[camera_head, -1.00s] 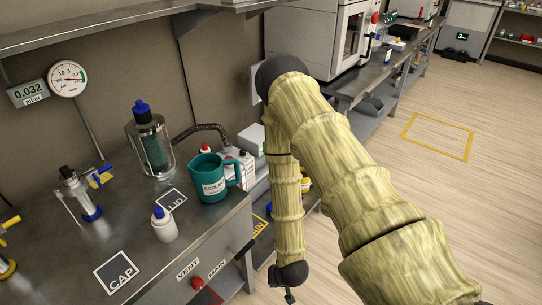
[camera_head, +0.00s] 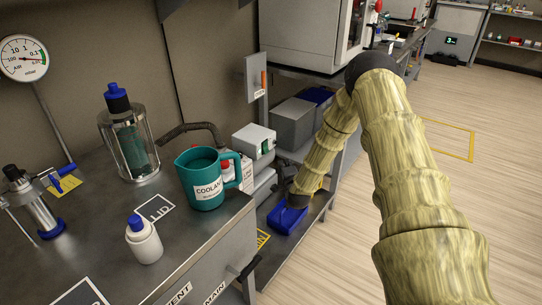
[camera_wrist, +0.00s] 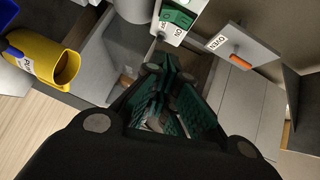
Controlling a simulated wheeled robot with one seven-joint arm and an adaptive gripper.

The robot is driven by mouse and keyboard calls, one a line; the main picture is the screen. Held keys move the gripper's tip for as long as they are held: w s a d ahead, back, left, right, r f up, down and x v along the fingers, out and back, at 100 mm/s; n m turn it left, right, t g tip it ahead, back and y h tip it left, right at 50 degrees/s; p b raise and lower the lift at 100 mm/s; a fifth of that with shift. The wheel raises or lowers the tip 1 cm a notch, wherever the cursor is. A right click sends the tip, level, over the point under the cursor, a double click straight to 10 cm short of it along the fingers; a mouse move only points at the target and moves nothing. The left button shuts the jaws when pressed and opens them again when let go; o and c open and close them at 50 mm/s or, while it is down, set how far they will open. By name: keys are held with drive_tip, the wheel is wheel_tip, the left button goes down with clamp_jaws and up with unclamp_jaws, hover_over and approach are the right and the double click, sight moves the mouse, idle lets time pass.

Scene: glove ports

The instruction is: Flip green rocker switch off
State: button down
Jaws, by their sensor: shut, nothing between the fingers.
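A green rocker switch (camera_head: 266,147) sits on the face of a light grey box (camera_head: 247,134) beyond the bench end, right of the teal coolant jug. In the wrist view the green rocker (camera_wrist: 178,17) shows at the top centre, on a pale housing with a partly visible label. My gripper (camera_wrist: 158,70) is shut and empty, its fingertips pointing up the picture toward that housing. A gap shows between tips and switch in the picture; actual contact cannot be seen. In the head view my forearm hangs beyond the bench and the fingers cannot be made out.
A grey panel with an orange lever (camera_head: 263,80), labelled OVEN in the wrist view, stands above the box. Grey bins (camera_head: 291,122) and a blue container (camera_head: 287,218) are near my forearm. A yellow jug (camera_wrist: 52,62) is left in the wrist view. Open floor lies right.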

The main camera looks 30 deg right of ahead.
sight(266, 147)
drive_tip(key=w+a+b+x, duration=0.1)
drive_tip(key=a+b+x, duration=0.1)
drive_tip(key=x, duration=1)
drive_tip(key=shift+w+a+f, duration=0.2)
drive_tip(key=shift+w+f, duration=0.1)
drive_tip(key=shift+w, duration=0.1)
